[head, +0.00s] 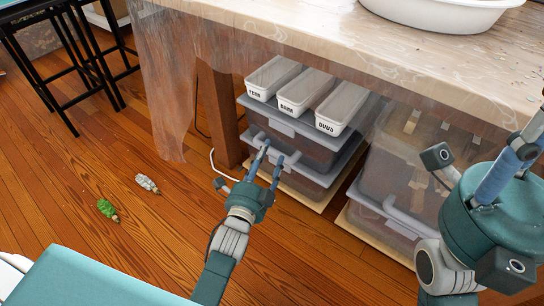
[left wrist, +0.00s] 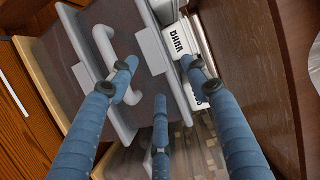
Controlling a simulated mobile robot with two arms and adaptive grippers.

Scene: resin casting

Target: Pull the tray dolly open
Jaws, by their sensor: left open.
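Under the table, a tray dolly of stacked translucent grey bins (head: 305,150) stands on a pale wooden base (head: 305,196). Three white labelled trays (head: 300,92) sit on top. Its pale bar handle (left wrist: 112,62) shows in the left wrist view, close to a finger. My left gripper (head: 268,162) is open in front of the stack's near face; its fingers (left wrist: 158,78) are spread around the handle area. I cannot tell whether they touch it. My right gripper (head: 507,170) is at the right edge, partly cut off; its jaws are unclear.
A second bin stack (head: 385,170) with a handle stands to the right. A table leg (head: 218,110) and clear plastic sheet (head: 165,90) are left of the dolly. Green (head: 107,209) and whitish (head: 147,183) small objects lie on the wooden floor. A black stool (head: 75,60) stands far left.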

